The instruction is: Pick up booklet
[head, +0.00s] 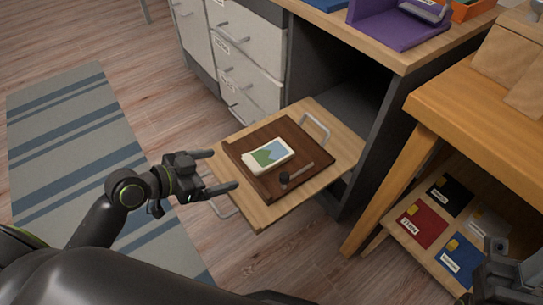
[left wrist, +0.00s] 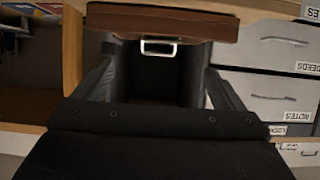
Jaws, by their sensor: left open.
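A small booklet-like item (head: 268,153) with a white border and a green and blue picture lies flat on a dark brown tray (head: 262,187). The tray sits on a pulled-out wooden board (head: 338,152). My left gripper (head: 222,171) is open and empty at the near left edge of the board, apart from the booklet. In the left wrist view its two fingers (left wrist: 163,90) stand apart below the tray's brown edge (left wrist: 160,22); the booklet does not show there. My right gripper (head: 497,255) is partly in view at the lower right, and its jaws are unclear.
Metal handles (head: 315,128) stick out from the board. White labelled drawers (head: 250,78) stand behind. A low shelf at right holds labelled folders (head: 422,222). Floor with a striped rug (head: 75,150) is clear at left.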

